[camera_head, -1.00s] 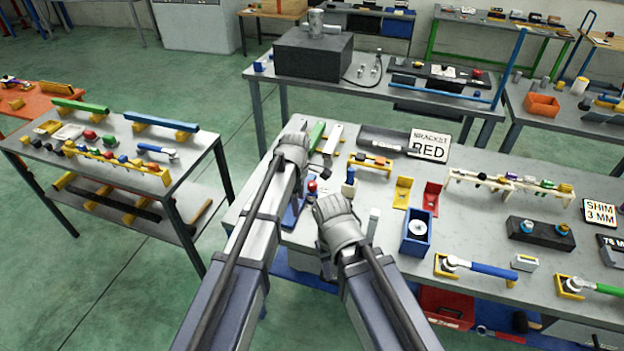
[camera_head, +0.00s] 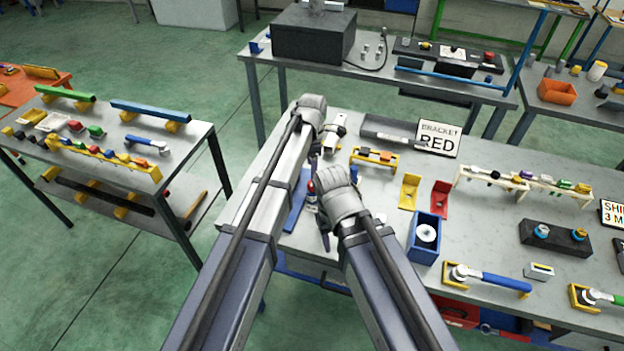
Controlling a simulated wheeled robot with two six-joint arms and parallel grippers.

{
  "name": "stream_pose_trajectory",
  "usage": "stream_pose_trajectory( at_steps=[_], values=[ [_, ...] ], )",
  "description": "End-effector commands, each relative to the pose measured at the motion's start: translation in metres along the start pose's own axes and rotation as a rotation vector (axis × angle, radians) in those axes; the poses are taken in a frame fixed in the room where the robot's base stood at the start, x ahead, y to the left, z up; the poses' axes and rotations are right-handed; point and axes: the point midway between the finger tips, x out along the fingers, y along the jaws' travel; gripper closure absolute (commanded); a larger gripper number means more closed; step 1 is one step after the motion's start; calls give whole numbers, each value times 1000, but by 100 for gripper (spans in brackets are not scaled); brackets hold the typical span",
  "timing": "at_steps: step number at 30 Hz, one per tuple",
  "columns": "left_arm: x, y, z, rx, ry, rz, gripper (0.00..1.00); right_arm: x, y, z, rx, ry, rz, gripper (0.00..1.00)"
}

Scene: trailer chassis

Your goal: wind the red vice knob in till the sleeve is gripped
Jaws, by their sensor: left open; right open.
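A small red knob (camera_head: 310,186) shows in the gap between my two arms, and I take it for the vice knob. Blue parts (camera_head: 297,213), which look like the vice, lie beside it on the grey bench, largely hidden by my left arm. My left gripper (camera_head: 316,172) is open and points down just above and behind the knob; whether it touches is hidden. My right gripper (camera_head: 324,236) is open and hangs in front of the knob, near the bench's front edge. I cannot make out the sleeve.
A blue bin (camera_head: 424,238) with a white roll stands right of my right gripper. A side table (camera_head: 190,150) is at the left.

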Motion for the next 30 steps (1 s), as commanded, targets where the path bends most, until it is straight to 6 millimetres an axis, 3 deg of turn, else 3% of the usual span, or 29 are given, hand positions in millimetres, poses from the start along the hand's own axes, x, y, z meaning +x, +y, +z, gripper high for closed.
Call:
stream_pose_trajectory(
  at_steps=[8,21,30],
  values=[
    [20,0,0,1,0,0,26,20,-2,-1,-2,0,0,50],
    [73,0,0,1,0,0,26,73,-7,-4,-1,0,1,50],
    [77,0,0,1,0,0,26,77,-7,-5,-1,0,1,50]
  ],
)
